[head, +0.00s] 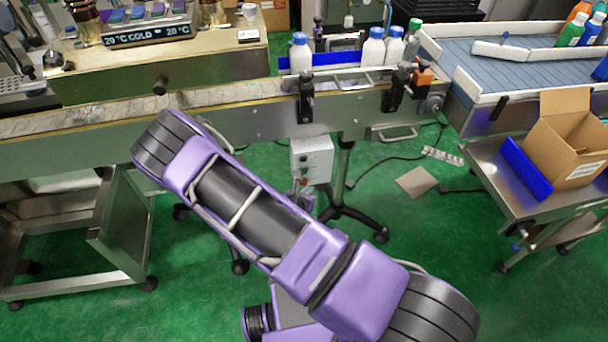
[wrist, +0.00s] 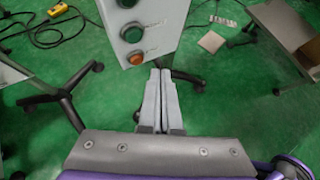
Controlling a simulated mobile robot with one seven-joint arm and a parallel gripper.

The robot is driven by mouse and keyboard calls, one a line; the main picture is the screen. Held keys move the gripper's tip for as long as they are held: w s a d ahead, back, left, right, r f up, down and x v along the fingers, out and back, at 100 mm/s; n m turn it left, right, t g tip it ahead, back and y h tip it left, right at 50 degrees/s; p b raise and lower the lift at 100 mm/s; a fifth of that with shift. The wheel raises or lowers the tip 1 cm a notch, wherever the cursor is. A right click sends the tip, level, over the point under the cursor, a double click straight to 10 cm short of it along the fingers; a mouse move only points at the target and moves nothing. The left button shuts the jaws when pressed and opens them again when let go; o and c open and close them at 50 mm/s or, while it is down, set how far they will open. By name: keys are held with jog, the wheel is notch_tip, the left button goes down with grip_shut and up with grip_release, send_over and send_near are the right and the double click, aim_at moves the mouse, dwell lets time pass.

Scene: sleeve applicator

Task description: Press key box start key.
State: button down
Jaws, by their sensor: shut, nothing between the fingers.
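The key box (head: 312,153) is a pale grey box hanging under the conveyor's front in the head view. In the wrist view the key box (wrist: 165,22) fills the top centre, its face turned left. The labels are too small to read. My gripper (wrist: 160,74) is shut and empty, its tips just below and right of the orange key in the picture. I cannot tell whether they touch the box.
The conveyor (head: 230,112) runs across above the box, with white bottles (head: 300,52) on it. A wheeled stand leg (head: 343,185) is beside the box. A cable and a cardboard sheet (head: 416,181) lie on the green floor. A side table (head: 500,178) stands at right.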

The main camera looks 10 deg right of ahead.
jog(key=shift+w+b, duration=0.35)
jog(key=shift+w, duration=1.75)
dwell(0.4)
jog(key=shift+w, duration=0.4)
jog(key=shift+w, duration=0.45)
dwell(0.5)
jog(key=shift+s, duration=0.85)
jog(key=shift+s+p, duration=0.1)
jog(key=shift+p, duration=0.25)
jog(key=shift+s+p, duration=0.75)
jog(key=shift+s, duration=1.7)
